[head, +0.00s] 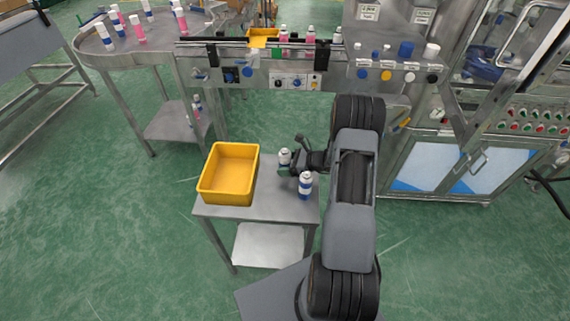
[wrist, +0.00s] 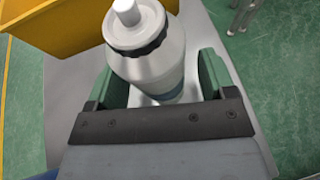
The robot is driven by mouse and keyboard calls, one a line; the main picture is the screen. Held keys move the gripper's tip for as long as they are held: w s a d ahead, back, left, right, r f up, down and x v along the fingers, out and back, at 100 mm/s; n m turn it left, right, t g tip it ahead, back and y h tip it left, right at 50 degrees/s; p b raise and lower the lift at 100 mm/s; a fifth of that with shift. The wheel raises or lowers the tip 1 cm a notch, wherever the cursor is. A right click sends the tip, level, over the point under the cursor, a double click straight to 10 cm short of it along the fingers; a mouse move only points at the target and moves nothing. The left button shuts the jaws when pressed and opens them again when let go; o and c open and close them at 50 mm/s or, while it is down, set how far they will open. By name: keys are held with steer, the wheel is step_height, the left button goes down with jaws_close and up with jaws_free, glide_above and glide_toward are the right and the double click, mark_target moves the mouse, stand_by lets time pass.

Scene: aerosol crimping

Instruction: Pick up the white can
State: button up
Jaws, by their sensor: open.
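A white can (head: 285,156) stands upright on the small steel table, to the right of the yellow bin. In the wrist view the same can (wrist: 147,55) shows a white nozzle, a dark ring and a pale shoulder, with a bluish band low down. My gripper (head: 288,169) is open around it, with one green finger on each side (wrist: 160,82). Narrow gaps seem to show beside the can, but contact is hard to tell. The can's lower part is hidden by my gripper. A second white can with a blue band (head: 305,186) stands nearer the front.
The yellow bin (head: 211,196) takes up the left of the small table (head: 262,209); it also shows in the wrist view (wrist: 60,28). Behind is a conveyor (head: 265,76) with several bottles and buttons. A round table (head: 140,57) with pink and blue bottles stands far left.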

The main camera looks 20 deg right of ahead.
steer(key=shift+w+a+f, duration=0.2)
steer(key=shift+w+a, duration=0.05)
steer(key=shift+a, duration=0.1)
steer(key=shift+c, duration=0.4)
steer(key=c, duration=0.9)
